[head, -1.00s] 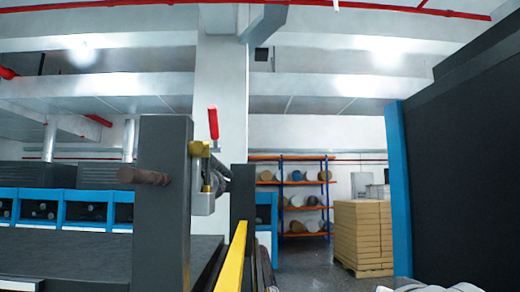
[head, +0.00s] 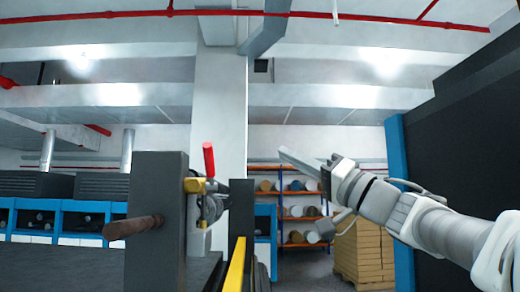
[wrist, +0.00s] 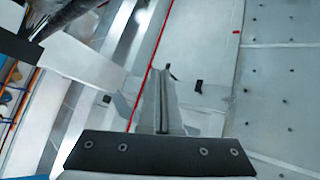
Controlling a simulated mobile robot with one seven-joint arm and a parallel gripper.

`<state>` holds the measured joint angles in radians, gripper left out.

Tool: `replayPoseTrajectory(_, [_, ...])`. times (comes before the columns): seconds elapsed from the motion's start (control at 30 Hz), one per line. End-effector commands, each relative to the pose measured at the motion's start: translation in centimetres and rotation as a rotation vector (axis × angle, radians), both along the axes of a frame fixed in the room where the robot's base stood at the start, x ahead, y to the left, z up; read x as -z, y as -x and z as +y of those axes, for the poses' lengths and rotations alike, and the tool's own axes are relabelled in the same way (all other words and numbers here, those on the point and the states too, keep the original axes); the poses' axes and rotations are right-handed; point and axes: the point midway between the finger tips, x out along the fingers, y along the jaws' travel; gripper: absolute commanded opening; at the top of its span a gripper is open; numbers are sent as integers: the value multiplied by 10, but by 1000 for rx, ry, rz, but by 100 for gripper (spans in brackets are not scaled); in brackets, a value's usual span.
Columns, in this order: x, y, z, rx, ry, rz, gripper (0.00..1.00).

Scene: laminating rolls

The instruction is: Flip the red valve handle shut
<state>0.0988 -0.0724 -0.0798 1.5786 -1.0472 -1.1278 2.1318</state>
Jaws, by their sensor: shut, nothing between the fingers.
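The red valve handle (head: 208,159) stands almost upright in the head view, above a brass-coloured valve body (head: 195,186) on the side of a dark grey machine post (head: 155,220). My gripper (head: 283,153) is to the right of the handle, apart from it, with its fingers pointing left and slightly up. The fingers are shut and hold nothing. In the wrist view my gripper (wrist: 163,75) shows as a closed pair of fingers. The handle cannot be made out in the wrist view.
A brown bar (head: 133,227) sticks out of the post's left side. A yellow rail (head: 236,265) runs along the machine below. A shelf of rolls (head: 300,239) and stacked boxes (head: 362,252) stand behind. A dark, blue-edged machine (head: 470,150) stands at the right.

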Motion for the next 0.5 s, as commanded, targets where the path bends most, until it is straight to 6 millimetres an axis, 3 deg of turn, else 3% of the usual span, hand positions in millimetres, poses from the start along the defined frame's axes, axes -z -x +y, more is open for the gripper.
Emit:
replayPoseTrajectory(0.2, [-2,13,22,-251,45,73,0])
replayPoseTrajectory(0.5, [3,22,29,-363,76,124,0])
